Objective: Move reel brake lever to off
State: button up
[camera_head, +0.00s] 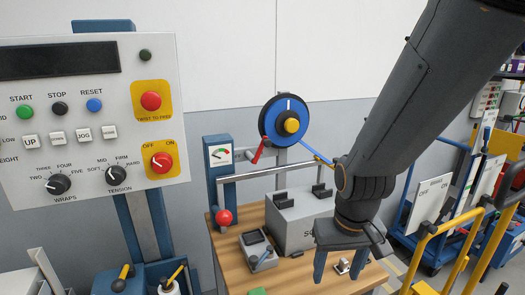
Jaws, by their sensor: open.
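A reel (268,112) with a black rim, blue face and yellow hub stands on a grey post behind the bench. A short red lever (257,152), probably the reel brake lever, slants down and left from the reel's lower left edge. No off mark is readable beside it. My gripper (341,268) hangs at the front right of the bench, pointing down. Its two blue fingers are apart, with nothing visibly held. It is below and right of the reel and well clear of the red lever. My arm comes in from the upper right.
A control panel (85,145) fills the left. A gauge post (217,160), red ball (223,217) and horizontal bar (270,173) stand before the reel. A grey box (290,232) and small levered unit (258,250) occupy the bench. Carts (425,205) are at right.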

jog(key=c, duration=0.4)
jog(key=shift+w+d, duration=0.15)
jog(key=shift+w, duration=0.2)
jog(key=c, duration=0.3)
jog(key=w+m+t, duration=0.1)
jog(key=w, duration=0.1)
jog(key=w+d+t, duration=0.1)
jog(key=w, duration=0.1)
jog(key=shift+d+m, duration=0.2)
jog(key=shift+m, duration=0.2)
jog(key=c, duration=0.7)
jog(key=w+t, duration=0.1)
jog(key=w, duration=0.1)
jog(key=w+d+m, duration=0.1)
jog(key=w, duration=0.1)
jog(key=w+r+m+t, duration=0.1)
jog(key=w, duration=0.1)
jog(key=shift+w+d+r+t, duration=0.1)
jog(key=shift+w+d+t, duration=0.05)
jog(key=shift+d+t, duration=0.15)
grip_shut()
jog(key=w+a+r+m+t+y, duration=0.4)
jog(key=w+r+m+t+y, duration=0.2)
jog(key=w+r+m+t, duration=0.3)
jog(key=shift+w+r+t+y+b, duration=0.45)
jog(key=shift+w+r+t, duration=0.35)
jog(key=shift+w+r, duration=2.05)
jog(key=shift+s+r, duration=0.5)
jog(key=shift+s, duration=0.05)
